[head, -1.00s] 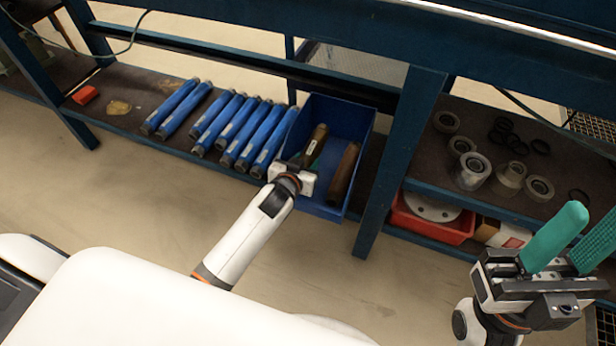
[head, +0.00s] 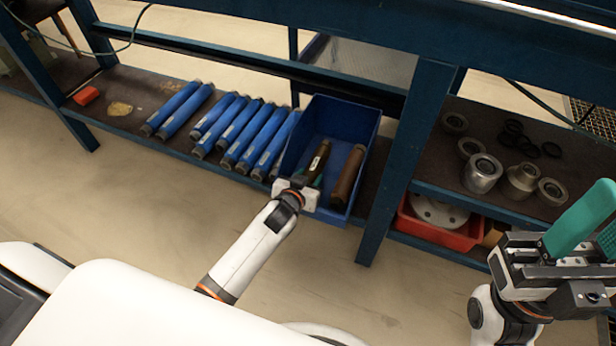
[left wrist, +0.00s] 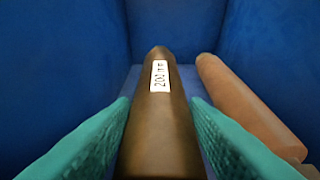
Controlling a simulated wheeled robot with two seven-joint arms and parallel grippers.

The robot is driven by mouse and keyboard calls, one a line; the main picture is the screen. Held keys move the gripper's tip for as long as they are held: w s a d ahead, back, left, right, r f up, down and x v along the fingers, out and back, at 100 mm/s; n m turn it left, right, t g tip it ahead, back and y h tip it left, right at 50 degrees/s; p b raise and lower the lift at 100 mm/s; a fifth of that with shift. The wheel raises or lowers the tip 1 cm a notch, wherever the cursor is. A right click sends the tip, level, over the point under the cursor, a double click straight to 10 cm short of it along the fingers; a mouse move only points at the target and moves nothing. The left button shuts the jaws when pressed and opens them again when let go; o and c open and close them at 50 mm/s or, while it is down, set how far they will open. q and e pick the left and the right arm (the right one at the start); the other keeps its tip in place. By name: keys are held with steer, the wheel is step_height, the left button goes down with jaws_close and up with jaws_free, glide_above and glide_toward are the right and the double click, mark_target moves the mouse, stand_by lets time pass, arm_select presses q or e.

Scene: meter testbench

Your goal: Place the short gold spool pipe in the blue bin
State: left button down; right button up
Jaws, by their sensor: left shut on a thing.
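The short gold spool pipe (head: 319,157), dark gold-brown, is inside the blue bin (head: 362,112). In the left wrist view this pipe (left wrist: 162,125) carries a white label reading about 200 mm and lies between the teal fingers. My left gripper (head: 315,180) is shut on it, inside the near left part of the bin; its fingers are mostly hidden in the head view. Whether the pipe touches the bin floor I cannot tell. My right gripper (head: 594,228) is open and empty at the right edge, away from the bin.
A browner pipe (head: 347,178) lies in the bin to the right; it also shows in the left wrist view (left wrist: 245,105). Several blue pipes (head: 235,130) lie left of the bin. A table leg (head: 400,170) stands right of it, then a red bin (head: 440,232) and metal rings (head: 482,173).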

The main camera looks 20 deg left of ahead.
arm_select(q)
steer(key=shift+f, duration=0.1)
steer(key=c, duration=0.8)
jaws_free()
steer(key=shift+f, duration=0.1)
